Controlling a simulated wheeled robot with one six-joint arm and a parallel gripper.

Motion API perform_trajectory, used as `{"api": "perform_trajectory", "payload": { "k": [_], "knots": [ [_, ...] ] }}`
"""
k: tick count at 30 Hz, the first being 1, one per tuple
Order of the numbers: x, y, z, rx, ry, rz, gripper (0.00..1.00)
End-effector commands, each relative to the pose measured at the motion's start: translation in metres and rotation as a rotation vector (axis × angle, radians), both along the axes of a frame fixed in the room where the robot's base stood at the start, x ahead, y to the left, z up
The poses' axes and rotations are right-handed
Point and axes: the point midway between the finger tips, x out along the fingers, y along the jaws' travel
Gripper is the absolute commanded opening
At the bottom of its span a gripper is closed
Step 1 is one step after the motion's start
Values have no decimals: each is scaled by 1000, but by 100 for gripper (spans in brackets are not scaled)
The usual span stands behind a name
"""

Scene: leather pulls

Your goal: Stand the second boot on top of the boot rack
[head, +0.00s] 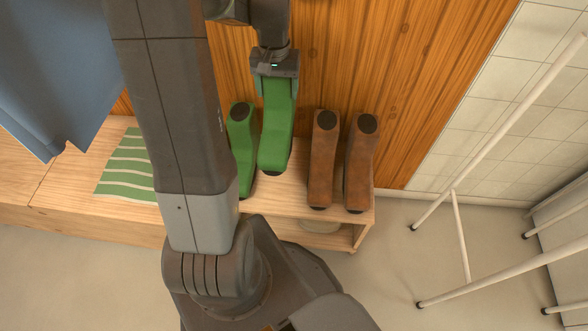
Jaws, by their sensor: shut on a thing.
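In the head view, my gripper (274,75) is shut on the top of a green boot (276,125). This boot hangs upright below the jaws, over the wooden boot rack (285,207). Its toe points toward me. I cannot tell whether its sole touches the rack top. Another green boot (243,140) stands on the rack just to its left, partly hidden by my arm. The held boot sits between that boot and a pair of brown boots.
Two brown boots, one (323,165) beside the other (360,170), stand at the rack's right end. A green striped cloth (127,170) lies left of my arm. Blue fabric (60,70) hangs at the upper left. A white-legged frame (490,150) stands at right. A wooden panel (400,60) is behind.

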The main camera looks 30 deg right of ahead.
Motion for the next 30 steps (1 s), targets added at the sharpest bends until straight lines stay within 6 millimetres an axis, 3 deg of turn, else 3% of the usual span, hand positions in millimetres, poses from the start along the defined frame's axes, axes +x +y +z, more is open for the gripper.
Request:
{"api": "perform_trajectory", "payload": {
  "k": [12,20,30],
  "knots": [
    [0,0,-73,1,1,0,3],
    [0,0,-98,0,0,0,3],
    [-1,0,-152,1,1,0,3]
  ]
}}
